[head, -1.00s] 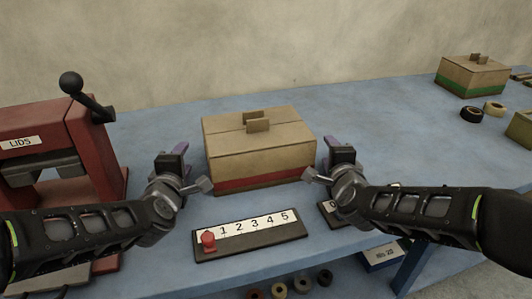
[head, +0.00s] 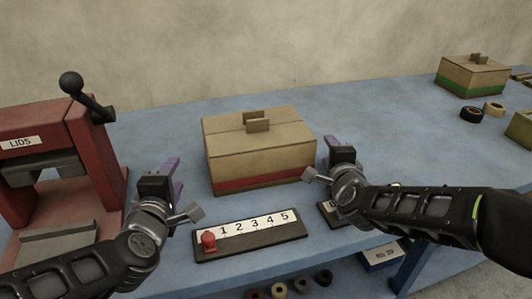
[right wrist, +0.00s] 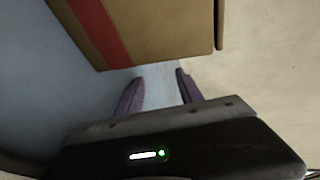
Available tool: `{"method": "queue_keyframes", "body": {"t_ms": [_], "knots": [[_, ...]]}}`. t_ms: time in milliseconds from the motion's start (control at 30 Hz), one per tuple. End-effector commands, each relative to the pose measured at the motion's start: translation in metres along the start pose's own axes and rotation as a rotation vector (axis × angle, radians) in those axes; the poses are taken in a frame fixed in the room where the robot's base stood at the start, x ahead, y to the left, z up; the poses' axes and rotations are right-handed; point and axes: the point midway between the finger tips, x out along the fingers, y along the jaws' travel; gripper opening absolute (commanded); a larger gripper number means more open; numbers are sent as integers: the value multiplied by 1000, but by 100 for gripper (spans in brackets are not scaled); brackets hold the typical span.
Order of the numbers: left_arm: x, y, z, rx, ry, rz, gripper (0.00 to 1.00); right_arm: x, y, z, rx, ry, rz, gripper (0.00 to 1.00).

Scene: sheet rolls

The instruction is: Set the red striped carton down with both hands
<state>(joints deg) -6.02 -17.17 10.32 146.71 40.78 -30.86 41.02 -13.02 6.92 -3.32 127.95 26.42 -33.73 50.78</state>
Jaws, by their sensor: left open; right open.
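The red striped carton (head: 260,150) is a closed cardboard box with a red band low on its side and tabs standing up from its lid. It sits upright on the blue table. My left gripper (head: 172,172) is open and empty, left of the carton with a clear gap. My right gripper (head: 338,147) is open beside the carton's right side. In the right wrist view the purple fingers of my right gripper (right wrist: 158,92) are apart with nothing between them, and the carton (right wrist: 150,32) lies just beyond their tips.
A red press labelled LIDS (head: 50,150) stands at the left. A numbered board (head: 250,234) with a red peg lies in front of the carton. A green striped carton (head: 473,77) and tape rolls (head: 471,111) are at the far right.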

Motion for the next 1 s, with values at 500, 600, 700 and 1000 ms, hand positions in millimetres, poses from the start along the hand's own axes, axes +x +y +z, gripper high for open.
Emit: {"method": "queue_keyframes", "body": {"t_ms": [500, 600, 700, 1000], "knots": [[0, 0, 0, 0, 0, 0, 44, -18, -73, 0, 4, 0, -5, 44], [0, 0, 0, 0, 0, 0, 44, -21, -84, 0, 3, 1, -3, 44], [0, 0, 0, 0, 0, 0, 44, -24, -92, 0, 2, 0, -2, 44], [0, 0, 0, 0, 0, 0, 44, -25, -97, 0, 0, -1, -1, 44]]}}
